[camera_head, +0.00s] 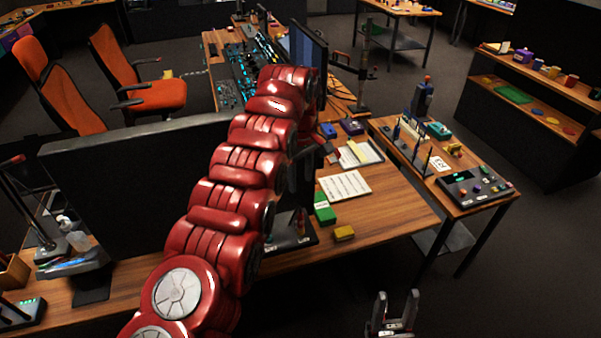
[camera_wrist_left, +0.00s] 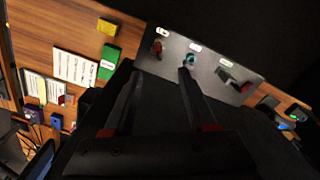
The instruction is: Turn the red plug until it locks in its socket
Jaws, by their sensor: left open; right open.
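A grey panel (camera_wrist_left: 208,68) with several white labels lies on the desk in the left wrist view. A red piece (camera_wrist_left: 157,47), probably the red plug, stands at its left end; whether it sits in a socket is too small to tell. A teal piece (camera_wrist_left: 190,59) and a dark piece with a red end (camera_wrist_left: 246,87) are further right. My left gripper (camera_wrist_left: 160,72) is open and empty, its fingertips apart from the red piece in the picture. In the head view the panel (camera_head: 294,238) is mostly hidden by my red left arm. My right gripper (camera_head: 392,310) is open and empty, over the floor.
A green box (camera_head: 325,212) and a yellow block (camera_head: 344,233) lie close to the panel. A monitor (camera_head: 140,180) stands left of my arm. A printed sheet (camera_head: 345,186) and a side table with a control box (camera_head: 475,188) are to the right.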

